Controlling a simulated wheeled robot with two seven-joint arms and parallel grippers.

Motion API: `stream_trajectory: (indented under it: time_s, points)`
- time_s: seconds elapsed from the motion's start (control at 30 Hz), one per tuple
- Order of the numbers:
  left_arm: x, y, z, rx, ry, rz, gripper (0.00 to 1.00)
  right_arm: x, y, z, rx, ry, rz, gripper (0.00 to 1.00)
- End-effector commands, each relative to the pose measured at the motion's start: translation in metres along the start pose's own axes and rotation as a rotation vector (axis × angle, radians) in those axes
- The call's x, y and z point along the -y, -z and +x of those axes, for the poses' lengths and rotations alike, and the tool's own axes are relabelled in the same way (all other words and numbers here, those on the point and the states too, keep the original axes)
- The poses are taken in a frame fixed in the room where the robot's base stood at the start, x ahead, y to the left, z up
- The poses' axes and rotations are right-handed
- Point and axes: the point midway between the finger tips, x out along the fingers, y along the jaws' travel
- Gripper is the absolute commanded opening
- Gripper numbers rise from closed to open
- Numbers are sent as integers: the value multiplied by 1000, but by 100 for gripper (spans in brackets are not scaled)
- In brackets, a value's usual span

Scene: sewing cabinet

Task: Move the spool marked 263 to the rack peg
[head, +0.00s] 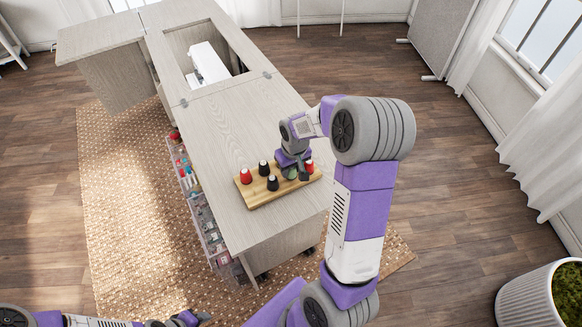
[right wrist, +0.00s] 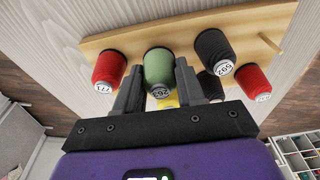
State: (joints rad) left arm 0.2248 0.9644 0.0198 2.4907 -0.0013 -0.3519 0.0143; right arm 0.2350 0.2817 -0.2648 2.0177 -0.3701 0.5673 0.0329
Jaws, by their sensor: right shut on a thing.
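The green spool marked 263 (right wrist: 159,68) sits between the two fingers of my right gripper (right wrist: 158,88), which is shut on it. In the head view my right gripper (head: 293,168) points down over the right part of the wooden rack (head: 257,197), and a bit of the green spool (head: 290,174) shows there. I cannot tell whether the spool touches the rack. A bare peg (right wrist: 270,43) sticks out near the rack's right end in the right wrist view. My left gripper (head: 190,318) is at the bottom edge of the head view, far from the rack; its jaws are unclear.
A red spool marked 771 (right wrist: 108,68) is close beside the gripper. The cabinet top (head: 223,122) behind the rack is clear.

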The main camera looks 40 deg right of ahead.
Motion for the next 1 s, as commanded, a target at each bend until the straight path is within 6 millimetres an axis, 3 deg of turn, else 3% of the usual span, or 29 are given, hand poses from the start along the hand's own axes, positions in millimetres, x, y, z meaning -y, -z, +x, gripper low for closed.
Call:
stream_trajectory:
  time_s: [0.07,0.1,0.3,0.63,1.0]
  points:
    - [0,0,0,0,0,0,43,0,0,0,0,0,0,10]
    - [0,0,0,0,0,0,43,0,0,0,0,0,0,40]
    - [0,0,0,0,0,0,43,0,0,0,0,0,0,68]
    - [-1,0,-2,0,0,0,43,0,0,-6,-1,0,0,68]
    - [-8,-1,-20,0,0,0,43,0,1,-64,-3,0,0,68]
